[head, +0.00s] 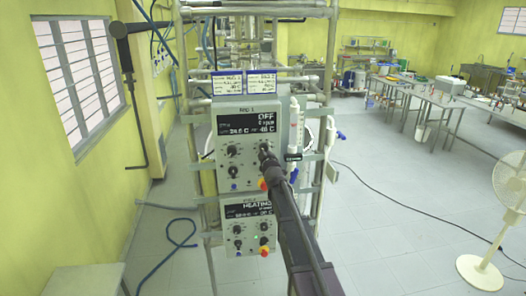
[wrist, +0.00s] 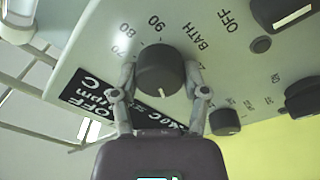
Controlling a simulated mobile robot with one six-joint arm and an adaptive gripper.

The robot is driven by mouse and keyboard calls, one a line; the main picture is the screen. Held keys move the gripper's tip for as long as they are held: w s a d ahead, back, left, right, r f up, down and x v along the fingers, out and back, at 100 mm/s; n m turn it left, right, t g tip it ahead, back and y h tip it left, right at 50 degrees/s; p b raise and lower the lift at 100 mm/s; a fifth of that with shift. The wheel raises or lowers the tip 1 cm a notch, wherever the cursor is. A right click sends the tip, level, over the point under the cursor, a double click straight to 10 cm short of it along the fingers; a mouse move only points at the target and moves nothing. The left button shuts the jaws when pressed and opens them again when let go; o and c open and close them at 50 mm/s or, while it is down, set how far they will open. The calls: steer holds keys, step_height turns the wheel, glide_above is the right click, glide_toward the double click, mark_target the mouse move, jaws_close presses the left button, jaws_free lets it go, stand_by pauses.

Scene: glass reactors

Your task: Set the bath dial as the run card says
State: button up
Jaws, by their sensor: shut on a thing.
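The bath dial (wrist: 158,70) is a dark round knob on the grey panel, beside the printed word BATH and a number scale. My gripper (wrist: 161,78) is shut on it, one finger on each side. A short white mark on the dial points down in the wrist view, away from the 90. In the head view, my gripper (head: 266,154) covers the dial at the right of the upper control box (head: 238,172). That box's display (head: 245,123) reads OFF. Two blue-edged cards (head: 227,83) (head: 262,82) hang above it; their small print is not clearly legible.
A metal frame with glassware surrounds the boxes. A blue hose (head: 178,236) lies on the floor at left; a fan (head: 508,190) stands at right.

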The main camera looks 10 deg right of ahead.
steer(key=shift+m, duration=0.3)
steer(key=o, duration=1.2)
steer(key=shift+w, duration=0.1)
steer(key=shift+c, duration=0.2)
steer(key=shift+f, duration=0.1)
